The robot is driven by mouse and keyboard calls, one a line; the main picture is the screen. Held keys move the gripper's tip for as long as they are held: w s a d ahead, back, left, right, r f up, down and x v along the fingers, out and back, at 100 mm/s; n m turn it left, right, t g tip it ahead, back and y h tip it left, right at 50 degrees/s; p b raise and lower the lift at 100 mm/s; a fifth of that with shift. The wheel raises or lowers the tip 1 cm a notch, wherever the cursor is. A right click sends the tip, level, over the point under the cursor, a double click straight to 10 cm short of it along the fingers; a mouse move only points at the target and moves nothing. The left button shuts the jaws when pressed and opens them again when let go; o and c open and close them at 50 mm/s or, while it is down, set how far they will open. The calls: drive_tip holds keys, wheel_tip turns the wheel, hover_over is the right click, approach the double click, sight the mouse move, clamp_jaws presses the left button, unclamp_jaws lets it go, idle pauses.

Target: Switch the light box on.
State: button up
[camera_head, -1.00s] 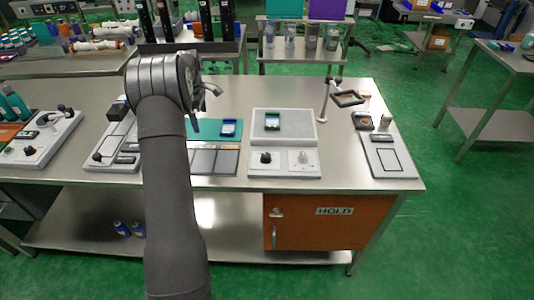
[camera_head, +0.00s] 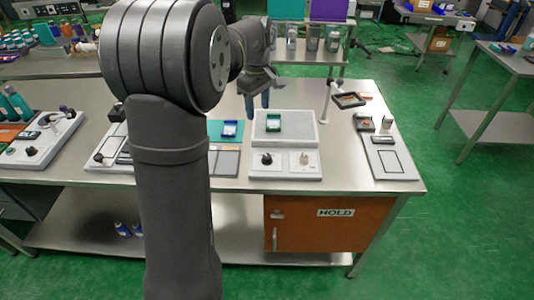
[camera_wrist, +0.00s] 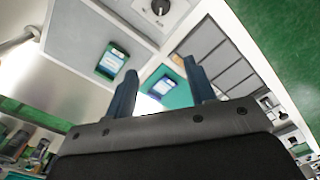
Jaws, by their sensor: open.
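The light box appears to be the pale unit with a flat grey panel (camera_head: 297,130) on the bench, right of the middle. A small green-framed piece (camera_head: 273,122) lies on the panel. The panel's front strip carries a black knob (camera_head: 266,159) and a pale knob or switch (camera_head: 304,159). The panel looks plain grey; I cannot tell any glow. In the wrist view the panel (camera_wrist: 70,40) is at upper left and one knob (camera_wrist: 160,7) shows at the top edge. My gripper (camera_head: 258,107) is open and empty, above the panel's back left; its fingers also show in the wrist view (camera_wrist: 163,88).
Left of the unit is a teal and grey board (camera_head: 224,162) with a blue-and-white piece (camera_head: 230,129). On the right stand a post with a framed lens (camera_head: 348,100) and a white outlined board (camera_head: 393,160). More fixtures sit at far left.

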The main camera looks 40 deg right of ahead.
drive_tip(key=r+m, duration=0.1)
drive_tip(key=r, duration=0.1)
hover_over(267, 156)
wheel_tip(267, 156, down, 18)
drive_tip(key=shift+a+r, duration=0.1)
drive_tip(key=shift+r, duration=0.05)
drive_tip(key=c, duration=1)
